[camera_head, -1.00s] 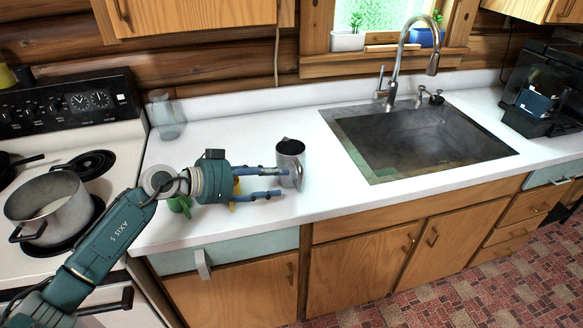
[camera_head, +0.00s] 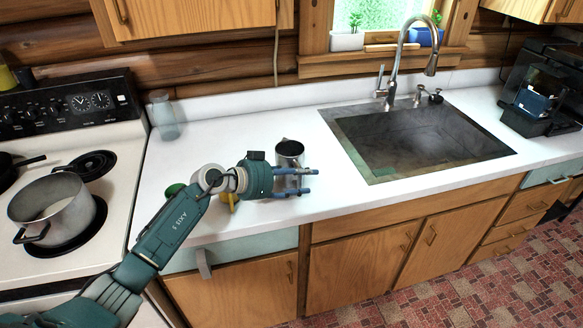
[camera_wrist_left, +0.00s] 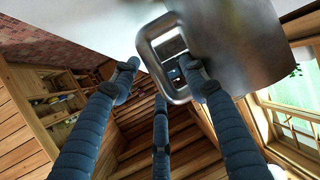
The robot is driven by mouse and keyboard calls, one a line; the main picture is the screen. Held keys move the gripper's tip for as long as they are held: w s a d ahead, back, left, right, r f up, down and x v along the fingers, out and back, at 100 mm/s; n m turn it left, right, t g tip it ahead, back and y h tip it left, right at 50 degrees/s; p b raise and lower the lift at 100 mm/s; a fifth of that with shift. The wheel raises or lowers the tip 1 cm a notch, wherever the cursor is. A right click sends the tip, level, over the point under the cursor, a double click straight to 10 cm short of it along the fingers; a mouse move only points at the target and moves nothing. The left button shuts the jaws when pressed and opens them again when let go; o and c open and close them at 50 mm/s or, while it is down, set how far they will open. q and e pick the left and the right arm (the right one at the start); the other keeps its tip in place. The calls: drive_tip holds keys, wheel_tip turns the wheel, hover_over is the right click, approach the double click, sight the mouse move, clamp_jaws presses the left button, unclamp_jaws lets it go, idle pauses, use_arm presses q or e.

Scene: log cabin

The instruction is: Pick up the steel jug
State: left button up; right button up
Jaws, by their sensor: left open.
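The steel jug (camera_head: 290,149) stands upright near the front of the white counter, left of the sink. My left gripper (camera_head: 310,181) is open, its blue fingers reaching across the front of the jug and hiding its lower part. In the left wrist view the jug's body (camera_wrist_left: 240,45) fills the upper right. Its loop handle (camera_wrist_left: 150,50) lies in the gap between the fingertips (camera_wrist_left: 160,68), closer to the right-hand finger. I cannot tell whether any finger touches it. My right gripper is not in view.
A green item (camera_head: 175,189) and a yellow item (camera_head: 229,200) sit partly hidden by my left arm. A glass jar (camera_head: 164,115) stands at the back left. The stove with a pot (camera_head: 52,208) is left; the sink (camera_head: 420,140) is right. Counter behind the jug is clear.

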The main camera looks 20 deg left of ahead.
use_arm(q)
clamp_jaws()
drive_tip(key=shift+a+r, duration=0.1)
drive_tip(key=shift+r, duration=0.05)
wheel_tip(320, 180, up, 20)
drive_tip(key=b, duration=0.1)
idle(1.4)
idle(0.7)
